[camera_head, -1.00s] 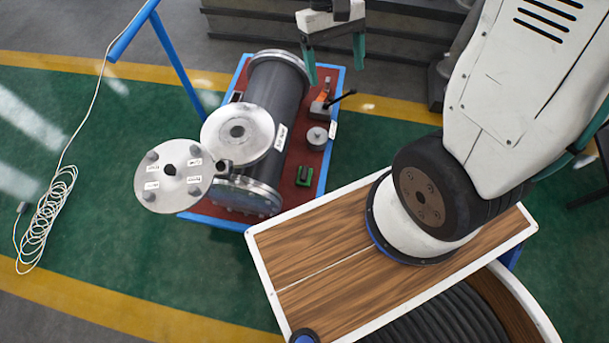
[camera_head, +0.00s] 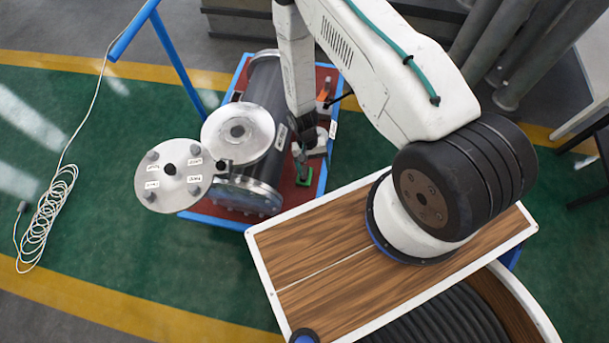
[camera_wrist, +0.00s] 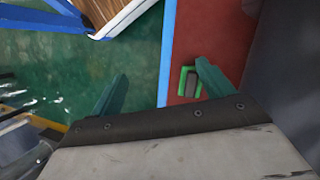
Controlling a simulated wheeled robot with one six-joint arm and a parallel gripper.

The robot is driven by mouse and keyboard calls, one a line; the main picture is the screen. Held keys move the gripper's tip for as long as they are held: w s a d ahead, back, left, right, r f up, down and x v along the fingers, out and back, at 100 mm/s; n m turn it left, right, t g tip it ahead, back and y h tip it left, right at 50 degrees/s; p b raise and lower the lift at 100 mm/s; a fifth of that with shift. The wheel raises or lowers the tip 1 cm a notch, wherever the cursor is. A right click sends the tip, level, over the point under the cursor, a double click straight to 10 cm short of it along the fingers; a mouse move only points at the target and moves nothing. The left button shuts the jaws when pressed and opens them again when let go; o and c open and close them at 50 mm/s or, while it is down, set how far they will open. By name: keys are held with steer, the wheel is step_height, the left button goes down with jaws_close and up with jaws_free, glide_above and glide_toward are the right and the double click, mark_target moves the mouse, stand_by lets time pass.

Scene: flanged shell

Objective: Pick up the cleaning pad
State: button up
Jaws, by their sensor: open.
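The small green piece with a dark grey middle, which I take to be the cleaning pad (camera_wrist: 190,85), lies on the red top of the cart. It also shows in the head view (camera_head: 304,178), just below my gripper (camera_head: 300,154). In the wrist view my gripper (camera_wrist: 162,72) has its two teal fingers spread apart with nothing between them. The pad shows beside the tip of the right finger, not centred between the fingers. My gripper appears to be above the cart top; the exact height is hard to tell.
A dark flanged shell (camera_head: 262,85) lies on the cart, close left of my gripper. A round flange plate (camera_head: 170,176) with labels stands at the cart's left. The blue cart rim (camera_head: 327,150) is on the right. An orange-handled tool (camera_head: 323,92) is partly hidden behind my arm.

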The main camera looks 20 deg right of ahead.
step_height(320, 180, down, 8)
steer(key=m+t, duration=0.1)
steer(key=t, duration=0.1)
steer(key=m+t, duration=0.2)
glide_above(304, 172)
steer(key=shift+s+f, duration=0.15)
steer(key=shift+f, duration=0.75)
steer(key=shift+f+t, duration=0.3)
step_height(304, 172, down, 7)
steer(key=shift+d+f, duration=0.1)
steer(key=c, duration=1.2)
steer(key=shift+w, duration=0.2)
